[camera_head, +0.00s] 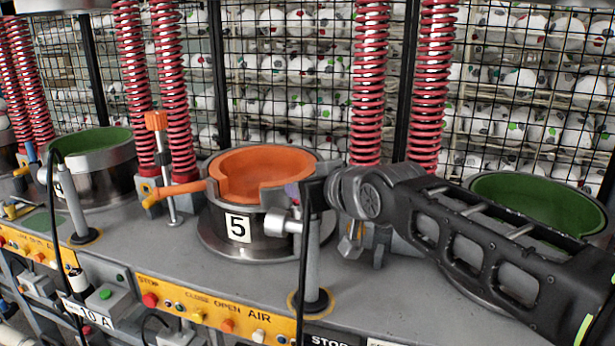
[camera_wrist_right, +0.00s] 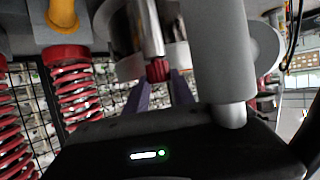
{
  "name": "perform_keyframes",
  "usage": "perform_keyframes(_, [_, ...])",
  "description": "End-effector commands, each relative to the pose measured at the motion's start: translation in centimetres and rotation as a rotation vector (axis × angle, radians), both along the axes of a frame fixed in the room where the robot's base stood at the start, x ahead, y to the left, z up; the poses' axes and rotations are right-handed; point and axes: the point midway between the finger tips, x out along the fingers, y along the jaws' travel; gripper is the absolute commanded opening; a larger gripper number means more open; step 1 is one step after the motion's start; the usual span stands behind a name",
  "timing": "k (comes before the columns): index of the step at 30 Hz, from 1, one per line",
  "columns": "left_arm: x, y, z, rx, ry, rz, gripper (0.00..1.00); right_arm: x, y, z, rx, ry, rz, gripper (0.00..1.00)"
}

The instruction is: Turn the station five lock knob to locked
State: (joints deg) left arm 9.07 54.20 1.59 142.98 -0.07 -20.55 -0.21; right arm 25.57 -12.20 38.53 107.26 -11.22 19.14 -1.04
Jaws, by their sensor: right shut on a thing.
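Station five is the round metal mould (camera_head: 238,225) with an orange lining and a "5" plate in the head view. My right gripper (camera_head: 292,192) reaches in from the right at its right front side, by a grey post (camera_head: 313,265) with a silver cross cylinder (camera_head: 283,223). In the right wrist view, the purple fingers of my right gripper (camera_wrist_right: 160,82) close around a small red ribbed knob (camera_wrist_right: 158,70) on a metal rod. The contact is partly hidden, and no lock marking is readable. My left gripper is out of view.
A yellow control panel (camera_head: 215,318) with buttons runs along the front edge. Red springs (camera_head: 368,85) stand behind the mould. Green-lined moulds stand at left (camera_head: 92,142) and right (camera_head: 535,200). A wire mesh (camera_head: 290,60) holds back many balls.

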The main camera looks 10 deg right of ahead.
Motion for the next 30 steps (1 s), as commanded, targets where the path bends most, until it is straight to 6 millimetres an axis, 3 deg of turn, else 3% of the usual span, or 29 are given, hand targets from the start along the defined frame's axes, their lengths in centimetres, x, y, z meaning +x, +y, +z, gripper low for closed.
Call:
perform_keyframes(9, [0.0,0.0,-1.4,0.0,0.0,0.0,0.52,0.0,0.1,-0.2,-0.001,-0.003,-0.122,0.0])
perform_keyframes(24, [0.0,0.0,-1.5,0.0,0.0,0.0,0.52,-0.1,0.2,-0.1,0.002,0.002,-0.142,0.0])
perform_keyframes(25, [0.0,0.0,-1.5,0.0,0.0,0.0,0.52,-0.1,0.2,-0.1,0.002,0.002,-0.142,0.31])
perform_keyframes(28, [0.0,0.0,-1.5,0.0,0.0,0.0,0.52,0.0,0.2,-0.1,0.003,0.002,-0.142,0.39])
perform_keyframes(30, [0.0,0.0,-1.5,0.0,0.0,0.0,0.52,0.0,0.2,-0.1,0.003,0.002,-0.142,0.39])
